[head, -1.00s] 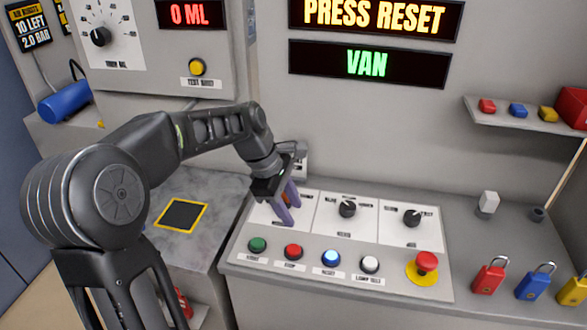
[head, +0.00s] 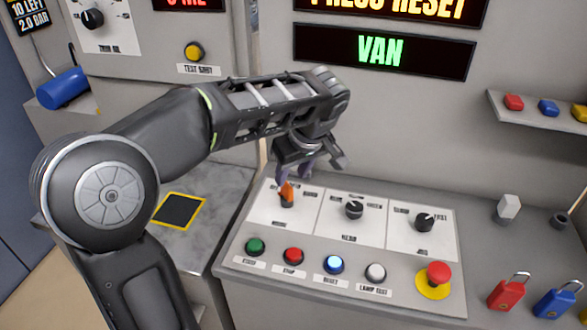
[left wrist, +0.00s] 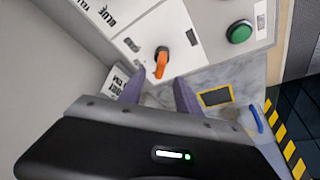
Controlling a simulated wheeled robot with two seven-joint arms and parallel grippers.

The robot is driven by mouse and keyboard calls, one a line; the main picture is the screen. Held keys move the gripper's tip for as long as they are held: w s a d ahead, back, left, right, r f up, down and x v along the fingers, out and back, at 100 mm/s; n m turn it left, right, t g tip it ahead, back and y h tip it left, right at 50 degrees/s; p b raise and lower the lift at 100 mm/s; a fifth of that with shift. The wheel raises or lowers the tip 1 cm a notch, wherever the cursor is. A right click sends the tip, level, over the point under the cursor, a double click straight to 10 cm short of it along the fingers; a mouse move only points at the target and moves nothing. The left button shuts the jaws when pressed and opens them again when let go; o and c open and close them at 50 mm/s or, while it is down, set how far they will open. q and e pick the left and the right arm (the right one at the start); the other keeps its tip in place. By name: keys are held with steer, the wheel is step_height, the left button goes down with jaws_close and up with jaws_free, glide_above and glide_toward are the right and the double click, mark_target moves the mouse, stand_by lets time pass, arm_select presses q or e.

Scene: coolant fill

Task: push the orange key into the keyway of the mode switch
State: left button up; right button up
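The orange key (head: 287,191) stands in the round dark mode switch (head: 287,203) on the left panel of the console. It also shows in the left wrist view (left wrist: 161,62), upright on its white plate. My left gripper (head: 294,172) is above and just behind the key. Its two purple fingers are apart in the left wrist view (left wrist: 158,88), with the key beyond their tips and nothing between them. How deep the key sits in the keyway cannot be told. My right gripper is not in view.
Two more dark knobs (head: 354,209) (head: 424,222) sit to the right of the switch. Green, red, blue and white buttons (head: 333,264) line the front, with a red emergency button (head: 438,273) at right. Padlocks (head: 508,291) stand farther right. A wall stands behind.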

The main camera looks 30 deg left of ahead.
mark_target(288, 185)
arm_select(q)
steer(key=x, duration=0.6)
steer(key=shift+a+f+p, duration=0.15)
steer(key=shift+f+p, duration=0.15)
steer(key=shift+f, duration=0.1)
jaws_close()
stand_by(0.5)
stand_by(0.4)
jaws_free()
